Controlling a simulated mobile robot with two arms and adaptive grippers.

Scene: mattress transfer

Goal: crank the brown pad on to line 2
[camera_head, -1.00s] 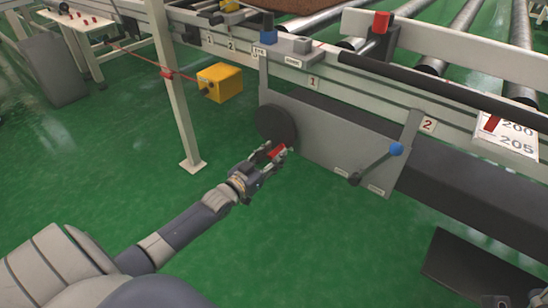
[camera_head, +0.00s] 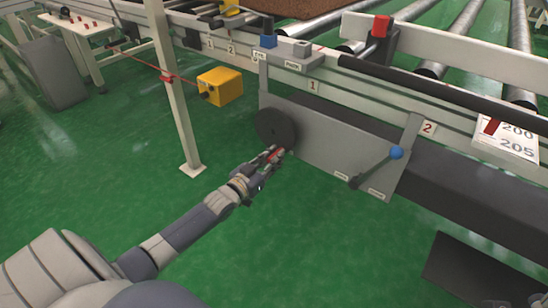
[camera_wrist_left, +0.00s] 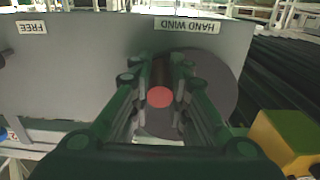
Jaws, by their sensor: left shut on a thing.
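The brown pad (camera_head: 300,7) lies on the rollers at the top edge of the head view, mostly cut off. A dark round crank disc (camera_head: 273,124) is on the grey side panel, with a red handle (camera_head: 276,154) standing out from it. My left gripper (camera_head: 272,156) is shut on the handle. In the left wrist view the handle's round red end (camera_wrist_left: 160,97) is between the fingers, with the disc (camera_wrist_left: 222,85) behind. A plate with a red 2 (camera_head: 428,128) is on the frame, right of a plate marked 1 (camera_head: 313,86). My right gripper is out of view.
A yellow box (camera_head: 220,86) and a pale post (camera_head: 172,90) stand left. A sign reading 200 and 205 (camera_head: 508,136) is at right. Green floor is clear around my arm.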

